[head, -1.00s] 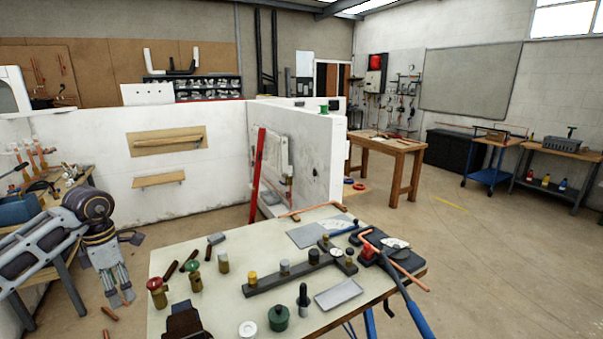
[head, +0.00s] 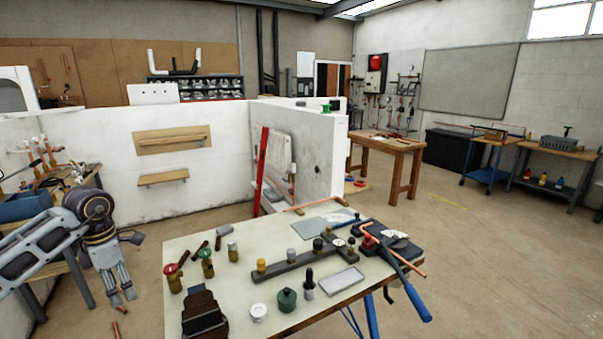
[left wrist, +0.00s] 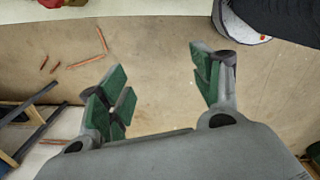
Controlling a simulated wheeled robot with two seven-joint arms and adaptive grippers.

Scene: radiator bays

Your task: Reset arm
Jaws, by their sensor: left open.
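My left gripper (head: 123,298) hangs fingers down at the left of the head view, in the gap between the left bench and the middle workbench (head: 210,284). In the left wrist view its two green-padded fingers (left wrist: 160,90) stand wide apart. Nothing is between them, and bare floor shows beyond. My right gripper is in neither view.
The workbench bears valves with red and green handles (head: 206,262), a dark bar with fittings (head: 295,267), a grey tray (head: 340,281) and a blue-handled pipe bender (head: 410,290). Copper offcuts (left wrist: 97,45) lie on the floor. White walls (head: 90,165) stand behind.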

